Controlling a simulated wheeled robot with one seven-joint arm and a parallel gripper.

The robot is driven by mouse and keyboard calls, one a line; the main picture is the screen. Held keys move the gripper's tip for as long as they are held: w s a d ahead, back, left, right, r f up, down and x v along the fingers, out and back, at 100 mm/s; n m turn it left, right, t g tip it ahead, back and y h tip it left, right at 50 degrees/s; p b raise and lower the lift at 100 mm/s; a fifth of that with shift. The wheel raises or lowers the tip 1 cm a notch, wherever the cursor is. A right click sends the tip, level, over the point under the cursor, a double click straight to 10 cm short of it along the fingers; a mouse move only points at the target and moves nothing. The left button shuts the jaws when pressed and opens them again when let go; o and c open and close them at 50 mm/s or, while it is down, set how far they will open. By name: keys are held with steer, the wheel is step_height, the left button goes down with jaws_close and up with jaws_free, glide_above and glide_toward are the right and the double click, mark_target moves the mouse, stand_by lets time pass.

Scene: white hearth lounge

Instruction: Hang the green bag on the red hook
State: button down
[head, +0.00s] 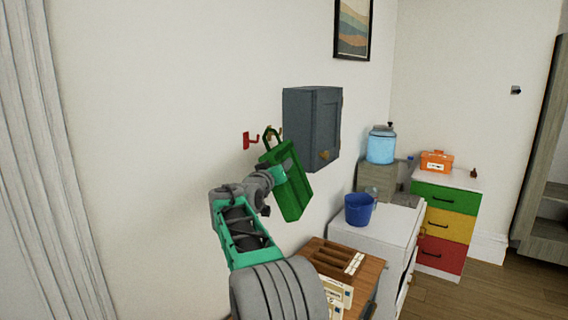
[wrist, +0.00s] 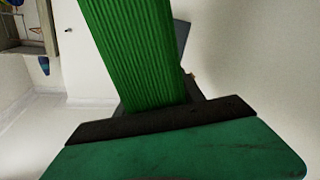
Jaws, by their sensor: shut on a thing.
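The green bag (head: 287,180) hangs tilted in front of the white wall, with its handle loop at the top. My gripper (head: 279,174) is shut on the bag at its left side. In the wrist view the ribbed green side of the bag (wrist: 140,50) rises from behind the dark-edged teal finger of my gripper (wrist: 165,120). The red hook (head: 251,140) is on the wall just left of the bag's handle loop. The loop appears beside the hook, not around it; their distance in depth is hard to tell.
A grey wall cabinet (head: 312,127) is close to the right of the bag. A small yellowish piece (head: 281,131) shows behind the loop. Below are a wooden-topped unit (head: 367,272) with a slotted rack and a white counter (head: 385,232) with a blue bucket (head: 359,209). Wall left of the hook is clear.

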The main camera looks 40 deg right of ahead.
steer(key=w+a+f+p, duration=0.2)
steer(key=w+f, duration=0.1)
steer(key=w, duration=0.3)
steer(key=shift+f, duration=0.2)
stand_by(0.5)
steer(key=shift+w, duration=0.1)
stand_by(0.4)
